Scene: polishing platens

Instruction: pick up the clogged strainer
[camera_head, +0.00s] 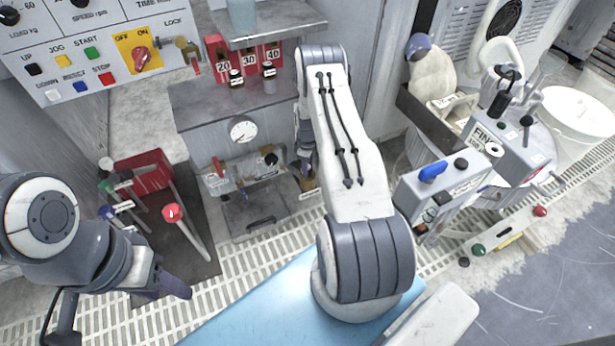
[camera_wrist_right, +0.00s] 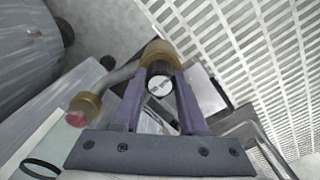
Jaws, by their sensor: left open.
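In the right wrist view, a small dark round part with a white printed label (camera_wrist_right: 160,87) lies between my right gripper's purple fingers (camera_wrist_right: 161,88). I cannot tell whether this is the clogged strainer or whether the fingers touch it. A brass fitting (camera_wrist_right: 158,50) sits just beyond the fingertips. In the head view, my right gripper (camera_head: 306,158) points down at the right end of the grey bench unit and partly hides what is there. My left gripper (camera_head: 172,288) is open and empty, low at the left, over the floor grating.
The bench unit carries a round gauge (camera_head: 243,130), a valve panel (camera_head: 245,172) and red numbered holders (camera_head: 250,58). A red rack with rods (camera_head: 145,172) stands at left. A grey control box (camera_head: 440,195) stands at right. The blue surface (camera_head: 250,300) in front looks clear.

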